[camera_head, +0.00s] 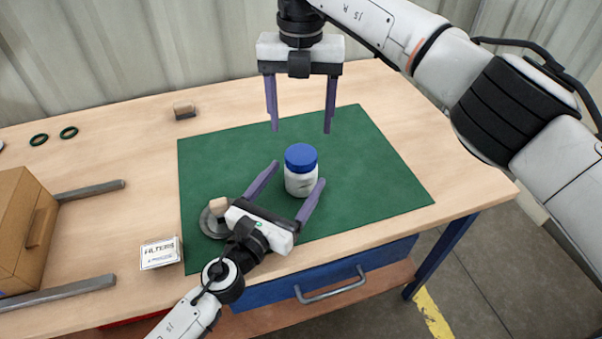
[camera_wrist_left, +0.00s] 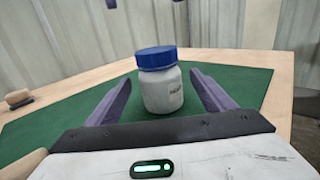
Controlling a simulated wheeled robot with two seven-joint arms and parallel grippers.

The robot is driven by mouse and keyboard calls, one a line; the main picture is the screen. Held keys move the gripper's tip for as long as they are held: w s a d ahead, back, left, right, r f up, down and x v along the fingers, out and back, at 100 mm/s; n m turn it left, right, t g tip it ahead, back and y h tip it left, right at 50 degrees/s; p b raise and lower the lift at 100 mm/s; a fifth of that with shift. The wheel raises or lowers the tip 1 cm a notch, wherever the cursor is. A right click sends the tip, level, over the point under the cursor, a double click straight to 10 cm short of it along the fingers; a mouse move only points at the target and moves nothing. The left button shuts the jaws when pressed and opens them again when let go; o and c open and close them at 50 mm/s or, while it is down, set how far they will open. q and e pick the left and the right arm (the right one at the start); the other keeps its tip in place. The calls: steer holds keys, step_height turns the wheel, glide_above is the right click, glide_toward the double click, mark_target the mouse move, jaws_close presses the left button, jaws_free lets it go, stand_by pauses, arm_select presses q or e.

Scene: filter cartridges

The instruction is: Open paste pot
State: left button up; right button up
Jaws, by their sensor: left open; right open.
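The paste pot is a white jar (camera_head: 299,184) with a blue lid (camera_head: 300,157), upright on the green mat (camera_head: 375,180). The lid sits on the jar. In the left wrist view the jar (camera_wrist_left: 162,92) stands between and just beyond the fingertips, with its lid (camera_wrist_left: 156,57) above finger height. My left gripper (camera_head: 297,173) is open, with one finger on each side of the jar; I cannot tell whether either touches it. My right gripper (camera_head: 300,130) is open and empty above the mat, above and behind the lid, pointing down.
A round metal piece with a wooden knob (camera_head: 214,217) lies beside my left gripper. A "FILTERS" card (camera_head: 160,253), cardboard box (camera_head: 25,225), grey bars (camera_head: 90,190), green rings (camera_head: 54,136) and a small wooden block (camera_head: 184,110) are left of the mat. The mat's right side is clear.

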mark_target(295, 178)
arm_select(q)
steer(key=shift+x, duration=1.9)
jaws_close()
arm_select(e)
steer(key=m, duration=1.3)
steer(key=shift+f, duration=4)
steer(key=shift+c, duration=0.2)
